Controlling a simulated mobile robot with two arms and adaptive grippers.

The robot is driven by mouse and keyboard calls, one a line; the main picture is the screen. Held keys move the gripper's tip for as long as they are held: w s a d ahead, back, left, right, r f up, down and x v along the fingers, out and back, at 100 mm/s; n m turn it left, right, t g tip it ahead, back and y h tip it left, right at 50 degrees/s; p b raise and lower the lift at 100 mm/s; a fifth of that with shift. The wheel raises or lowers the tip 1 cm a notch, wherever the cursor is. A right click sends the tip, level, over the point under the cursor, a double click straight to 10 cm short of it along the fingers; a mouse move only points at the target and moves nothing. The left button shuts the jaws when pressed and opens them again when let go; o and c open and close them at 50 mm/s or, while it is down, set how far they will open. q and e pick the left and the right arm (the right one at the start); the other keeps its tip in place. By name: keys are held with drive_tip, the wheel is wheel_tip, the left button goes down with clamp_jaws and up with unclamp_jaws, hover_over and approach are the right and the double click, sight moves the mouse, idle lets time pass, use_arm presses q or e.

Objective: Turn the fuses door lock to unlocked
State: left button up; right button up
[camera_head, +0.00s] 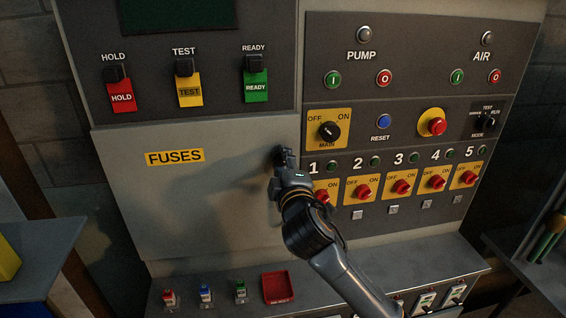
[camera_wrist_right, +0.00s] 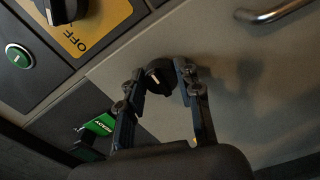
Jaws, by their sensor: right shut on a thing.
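The fuses door (camera_head: 190,205) is a flat grey panel with a yellow FUSES label (camera_head: 175,157); it looks closed. Its lock is a small black knob (camera_wrist_right: 158,76) near the door's upper right edge, seen in the right wrist view. My right gripper (camera_head: 283,157) reaches up to this edge in the head view and hides most of the knob there. In the wrist view my right gripper (camera_wrist_right: 162,85) has its two fingers on either side of the knob, shut on it. The knob's lock marking cannot be read. My left gripper is not in view.
Right of the door are the yellow MAIN switch (camera_head: 328,130) and a row of numbered red switches (camera_head: 401,187), close to my right gripper. A ledge below holds small plugs (camera_head: 205,293) and a red tray (camera_head: 279,287). A metal handle (camera_wrist_right: 272,14) shows in the wrist view.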

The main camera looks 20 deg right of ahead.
drive_tip(key=o, duration=1.1)
drive_tip(key=shift+o, duration=0.2)
drive_tip(key=shift+s, duration=0.25)
drive_tip(key=v, duration=1.1)
drive_tip(key=shift+s, duration=0.25)
drive_tip(key=shift+f, duration=0.15)
